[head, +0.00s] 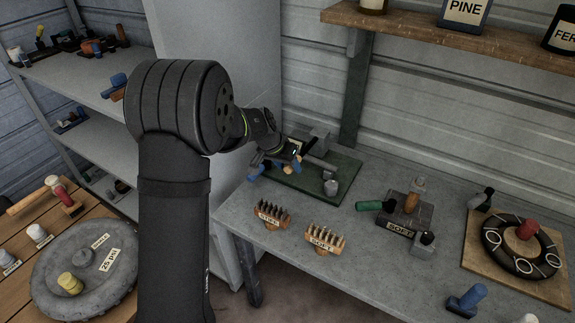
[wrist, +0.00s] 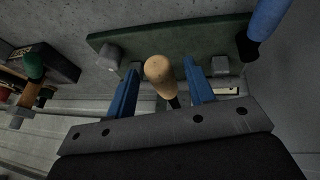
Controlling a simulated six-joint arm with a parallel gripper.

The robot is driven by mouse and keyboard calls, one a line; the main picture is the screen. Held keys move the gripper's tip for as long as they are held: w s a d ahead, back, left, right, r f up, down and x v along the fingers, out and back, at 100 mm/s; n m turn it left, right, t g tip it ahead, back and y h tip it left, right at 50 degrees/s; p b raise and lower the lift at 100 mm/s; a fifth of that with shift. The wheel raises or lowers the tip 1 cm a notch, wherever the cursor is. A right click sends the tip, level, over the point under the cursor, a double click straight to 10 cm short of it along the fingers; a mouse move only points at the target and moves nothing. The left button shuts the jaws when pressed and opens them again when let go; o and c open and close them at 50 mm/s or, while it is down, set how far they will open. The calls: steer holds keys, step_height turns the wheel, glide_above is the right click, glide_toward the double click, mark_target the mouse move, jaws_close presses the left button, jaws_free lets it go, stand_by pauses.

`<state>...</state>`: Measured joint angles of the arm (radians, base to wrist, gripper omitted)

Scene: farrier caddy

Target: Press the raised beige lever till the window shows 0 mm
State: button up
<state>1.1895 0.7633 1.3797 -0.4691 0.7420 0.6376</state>
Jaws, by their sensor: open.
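The beige lever (wrist: 160,70) has a rounded knob end and shows in the wrist view between the two blue fingers of my gripper (wrist: 161,88). A gap shows on each side of the knob; I cannot tell the depth between knob and fingers. My gripper is open and empty. The lever belongs to a device on a green base plate (head: 345,177). In the head view my gripper (head: 266,167) is low over the plate's left end and hides much of the device. A small pale strip (wrist: 226,91) shows beside the right finger; no reading is legible.
A blue handle (wrist: 266,28) stands near the right finger in the wrist view. Grey blocks and a grey post (head: 331,187) stand on the plate. A block labelled SOFT (head: 399,225) stands to the right.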

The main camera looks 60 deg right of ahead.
jaws_close()
steer(key=shift+d+r+y, duration=0.4)
steer(key=shift+r+y, duration=0.25)
steer(key=shift+r, duration=0.55)
steer(key=shift+d+r+y, duration=0.35)
steer(key=shift+r+y, duration=0.25)
steer(key=shift+r, duration=0.65)
steer(key=shift+d+r+y, duration=0.4)
steer(key=shift+r+y, duration=0.25)
steer(key=shift+r, duration=0.55)
jaws_free()
steer(key=w+a+r, duration=0.1)
steer(key=w+r, duration=0.2)
steer(key=r, duration=1.4)
steer(key=shift+a, duration=0.15)
